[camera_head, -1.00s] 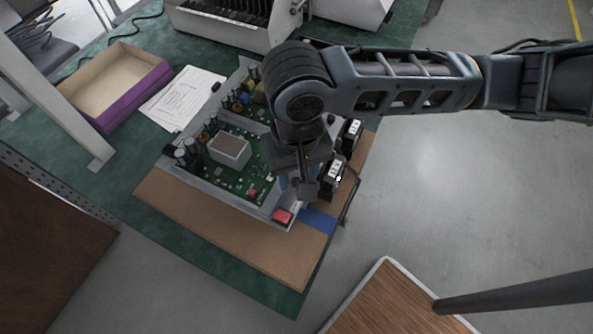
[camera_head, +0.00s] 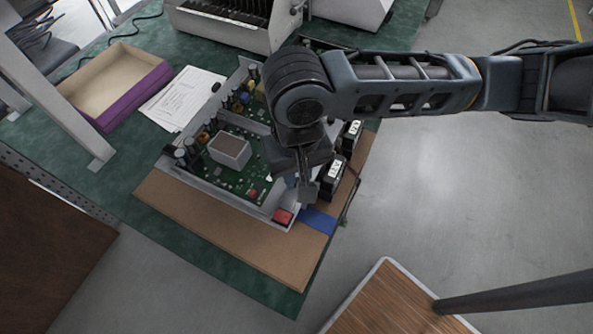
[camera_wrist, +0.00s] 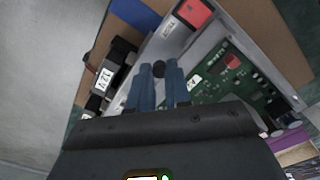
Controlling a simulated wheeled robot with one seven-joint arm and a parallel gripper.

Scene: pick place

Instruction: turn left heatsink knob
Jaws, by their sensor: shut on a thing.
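My gripper (camera_wrist: 160,78) is shut on the knob, one finger on each side. In the head view my gripper (camera_head: 307,188) reaches down at the right edge of the device, and its wrist hides the knob there. The device has a grey metal frame (camera_head: 214,190) around a green circuit board (camera_head: 245,178).
A red switch (camera_head: 283,216) and blue tape (camera_head: 318,221) are close to my gripper. Black blocks with white labels (camera_head: 332,172) stand just right of it. A purple-sided box (camera_head: 132,98) and papers (camera_head: 182,97) lie left. A brown board (camera_head: 230,232) lies under the device.

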